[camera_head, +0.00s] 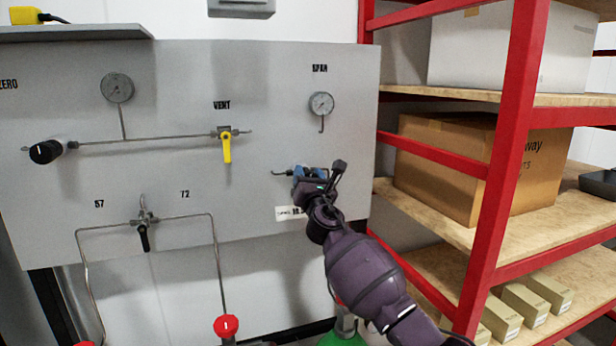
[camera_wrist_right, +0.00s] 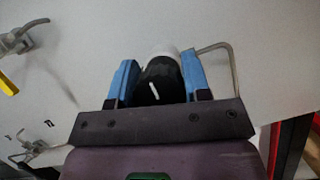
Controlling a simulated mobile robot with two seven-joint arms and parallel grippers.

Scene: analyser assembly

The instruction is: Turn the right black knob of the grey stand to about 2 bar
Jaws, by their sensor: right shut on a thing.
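The right black knob (camera_wrist_right: 162,82) sits between the blue fingers of my right gripper (camera_wrist_right: 162,80) in the right wrist view. A white pointer mark shows on its face. In the head view my right gripper (camera_head: 312,174) is at the grey stand (camera_head: 270,130), below the SPAN gauge (camera_head: 321,104), and hides the knob there. The gripper is shut on the knob. The gauge needle is too small to read surely. The left black knob (camera_head: 46,151) is at the far left under the ZERO label. My left gripper is not in view.
A yellow-handled VENT valve (camera_head: 227,147) and a lower black-handled valve (camera_head: 143,236) are on the panel. A thin pipe (camera_wrist_right: 222,52) bends close beside the right gripper. A red-framed shelf (camera_head: 500,170) with boxes stands close on the right.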

